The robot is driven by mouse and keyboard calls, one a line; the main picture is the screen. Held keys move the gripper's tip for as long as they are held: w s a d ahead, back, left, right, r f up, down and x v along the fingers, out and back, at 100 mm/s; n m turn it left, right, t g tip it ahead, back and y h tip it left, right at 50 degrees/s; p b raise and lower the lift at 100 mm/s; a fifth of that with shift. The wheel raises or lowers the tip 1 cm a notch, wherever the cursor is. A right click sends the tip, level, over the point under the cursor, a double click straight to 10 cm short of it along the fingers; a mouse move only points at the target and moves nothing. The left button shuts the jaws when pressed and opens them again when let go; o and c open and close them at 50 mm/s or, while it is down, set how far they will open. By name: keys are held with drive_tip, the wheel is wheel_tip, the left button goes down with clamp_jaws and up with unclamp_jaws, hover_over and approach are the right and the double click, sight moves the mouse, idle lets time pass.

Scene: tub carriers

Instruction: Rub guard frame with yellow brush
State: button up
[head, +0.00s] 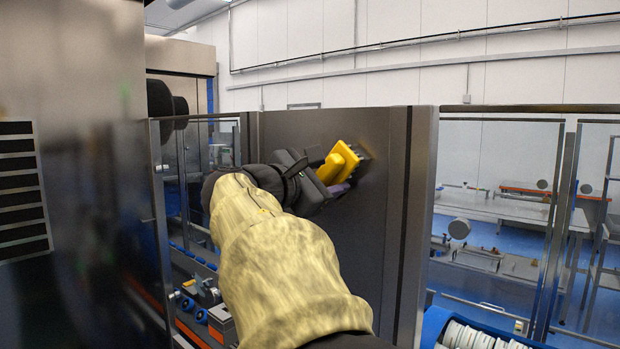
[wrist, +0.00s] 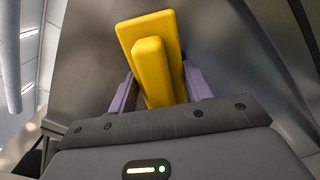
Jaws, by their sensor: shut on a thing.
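The yellow brush (head: 339,164) is held in my gripper (head: 335,182) against or very near a dark grey upright panel of the guard frame (head: 375,220). Dark bristles show on the brush's far side, facing the panel. In the wrist view the yellow brush (wrist: 152,60) stands between the two purple fingers of my gripper (wrist: 160,90), which are shut on its handle. The grey panel (wrist: 240,50) fills the area behind it. Whether the bristles press on the panel I cannot tell exactly.
Clear guard panels with metal posts (head: 558,230) stand to the right, with benches (head: 500,210) behind them. A blue tub with white round parts (head: 470,335) is at the lower right. A large dark machine cabinet (head: 80,200) stands close on the left.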

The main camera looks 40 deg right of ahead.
sight(346, 166)
drive_tip(key=shift+s, duration=0.15)
drive_tip(key=shift+s+d+b, duration=0.15)
drive_tip(key=shift+s+b, duration=0.5)
drive_tip(key=shift+s, duration=1.1)
drive_tip(key=shift+w, duration=0.1)
drive_tip(key=shift+r+p, duration=0.9)
drive_tip(key=shift+r, duration=0.2)
drive_tip(key=shift+w, duration=0.1)
drive_tip(key=shift+w+f, duration=0.1)
drive_tip(key=shift+w, duration=1.65)
drive_tip(key=shift+w, duration=0.1)
